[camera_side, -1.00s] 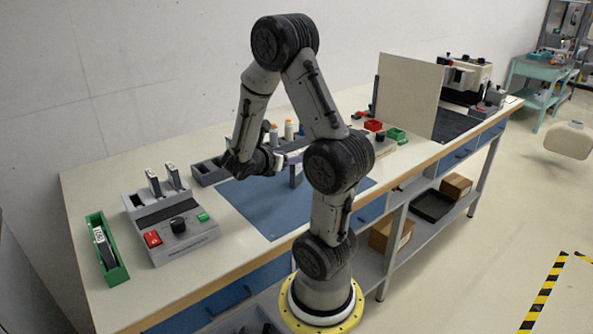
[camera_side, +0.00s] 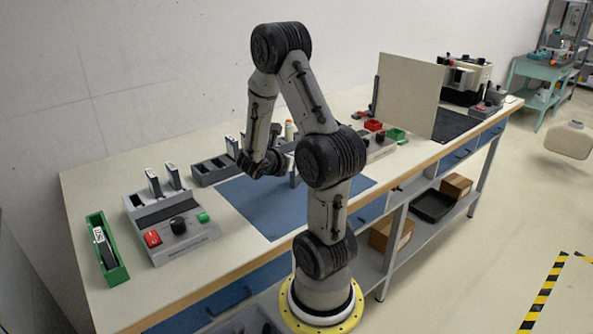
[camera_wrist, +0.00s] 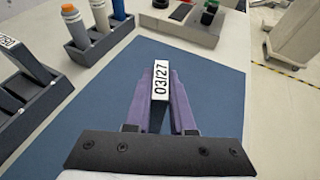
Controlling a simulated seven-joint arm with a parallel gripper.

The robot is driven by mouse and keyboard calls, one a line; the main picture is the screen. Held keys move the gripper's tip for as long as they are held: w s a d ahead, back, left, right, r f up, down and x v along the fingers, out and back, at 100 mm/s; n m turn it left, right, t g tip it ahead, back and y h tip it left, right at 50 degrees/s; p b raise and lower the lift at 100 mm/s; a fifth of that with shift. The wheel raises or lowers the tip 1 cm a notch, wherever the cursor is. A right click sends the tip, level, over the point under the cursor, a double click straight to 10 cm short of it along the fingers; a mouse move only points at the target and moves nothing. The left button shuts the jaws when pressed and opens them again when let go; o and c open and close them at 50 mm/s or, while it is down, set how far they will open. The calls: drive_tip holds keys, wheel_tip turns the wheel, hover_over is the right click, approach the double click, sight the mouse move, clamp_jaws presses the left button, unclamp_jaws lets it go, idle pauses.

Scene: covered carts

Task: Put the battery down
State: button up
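My gripper (camera_wrist: 161,97), with purple fingers, is shut on a battery (camera_wrist: 160,82) with a white label reading "03/27". The battery is over the blue mat (camera_wrist: 215,75) in the wrist view; whether it touches the mat I cannot tell. In the side view my wrist is over the mat (camera_side: 262,217), and the held battery is mostly hidden behind my arm. Another battery (camera_wrist: 25,55) stands tilted in a grey rack (camera_wrist: 50,92) at the left of the wrist view.
Left of the mat, a grey charger (camera_side: 187,242) holds two upright batteries, and a green tray (camera_side: 115,274) holds one lying battery. Bottles (camera_wrist: 75,28) stand in a holder behind the mat.

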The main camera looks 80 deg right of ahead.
clamp_jaws()
drive_tip(key=shift+r, duration=0.1)
drive_tip(key=shift+r, duration=0.4)
wheel_tip(320, 180, up, 2)
drive_tip(key=shift+r, duration=0.1)
drive_tip(key=s+a+r, duration=0.3)
drive_tip(key=a+r, duration=0.7)
drive_tip(key=a, duration=0.3)
drive_tip(key=shift+a, duration=0.35)
